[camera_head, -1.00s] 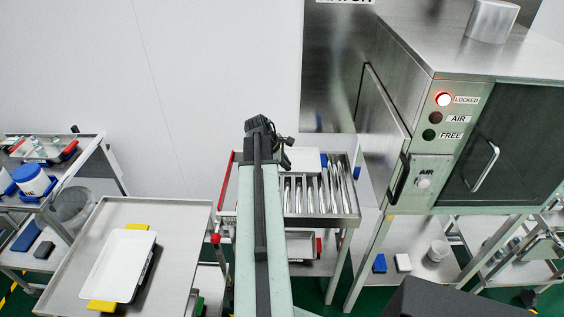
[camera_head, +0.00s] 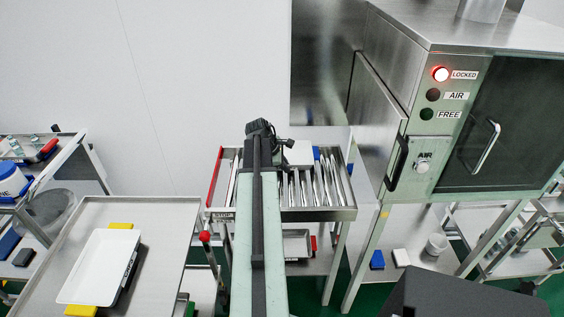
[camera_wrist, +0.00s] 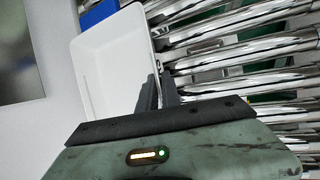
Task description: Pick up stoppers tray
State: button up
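Two white trays show, and I cannot tell from any mark which holds stoppers. One white tray (camera_head: 301,152) with a blue end lies at the back of the wheeled rack, just right of my gripper (camera_head: 262,130). In the wrist view this tray (camera_wrist: 104,62) looks empty, and my dark fingers (camera_wrist: 158,92) are by its near right edge. Whether they touch it is unclear. The fingers appear close together, but their gap is hard to see. The other white tray (camera_head: 100,267), with yellow ends, lies on a steel table at the left.
The steel washer cabinet (camera_head: 445,130) with a lit red LOCKED lamp stands at the right. The steel table (camera_head: 160,215) is at the left. A plain wall is behind.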

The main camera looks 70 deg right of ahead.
grip_shut()
jog(key=shift+r, duration=0.15)
dwell(1.4)
notch_tip(320, 180, up, 10)
jog(key=p, duration=1)
